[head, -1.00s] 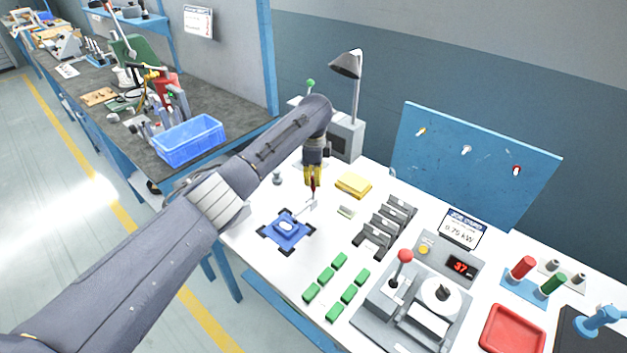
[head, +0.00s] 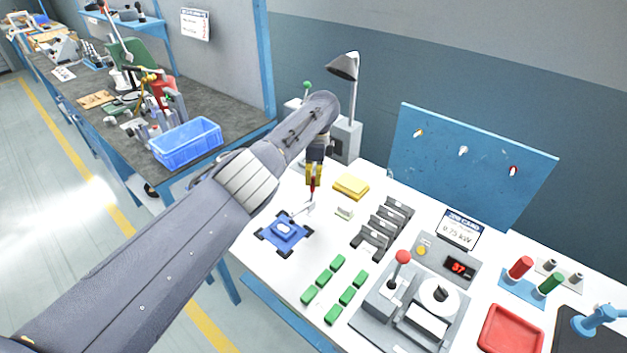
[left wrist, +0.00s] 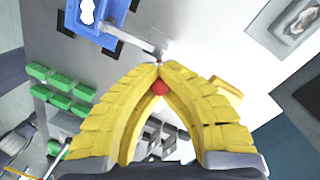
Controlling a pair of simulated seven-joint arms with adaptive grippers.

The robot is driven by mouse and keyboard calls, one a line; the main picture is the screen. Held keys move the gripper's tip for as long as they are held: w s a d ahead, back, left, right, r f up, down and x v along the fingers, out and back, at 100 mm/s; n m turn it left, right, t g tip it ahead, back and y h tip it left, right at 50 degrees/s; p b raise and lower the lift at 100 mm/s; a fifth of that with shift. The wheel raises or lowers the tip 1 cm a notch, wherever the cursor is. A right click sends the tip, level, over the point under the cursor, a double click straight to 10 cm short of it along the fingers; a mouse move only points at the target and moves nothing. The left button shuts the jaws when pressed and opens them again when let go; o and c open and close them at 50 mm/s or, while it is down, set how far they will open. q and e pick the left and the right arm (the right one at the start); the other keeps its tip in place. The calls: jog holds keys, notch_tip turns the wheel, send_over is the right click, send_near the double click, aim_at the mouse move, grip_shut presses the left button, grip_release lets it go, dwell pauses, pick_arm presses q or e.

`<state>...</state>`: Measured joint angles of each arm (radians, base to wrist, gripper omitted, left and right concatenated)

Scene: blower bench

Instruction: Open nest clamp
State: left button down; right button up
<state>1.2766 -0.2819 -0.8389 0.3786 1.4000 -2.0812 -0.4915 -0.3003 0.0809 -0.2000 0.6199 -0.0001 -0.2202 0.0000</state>
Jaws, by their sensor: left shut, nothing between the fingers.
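The blue nest (head: 291,238) sits on the white bench top, with dark feet at its corners and a pale part in its middle. Its grey metal clamp lever (head: 301,210) slants up to the right; it also shows in the left wrist view (left wrist: 128,39). My left gripper (head: 313,187) has yellow fingers pointing down, just above the lever's outer end. The fingertips (left wrist: 158,66) meet, and the gripper is shut and empty. A red knob (left wrist: 159,88) shows in the gap behind the tips; I cannot tell whether the fingers touch it. My right gripper is out of view.
A yellow block (head: 351,186) and a small pale block (head: 345,213) lie right of the gripper. A lamp (head: 343,66) rises behind.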

pick_arm(q)
jog(key=shift+a, duration=0.15)
jog(key=c, duration=1.3)
grip_release()
jog(key=shift+c, duration=0.2)
notch_tip(320, 180, up, 12)
jog(key=w+d, duration=0.1)
jog(key=shift+d+f, duration=0.1)
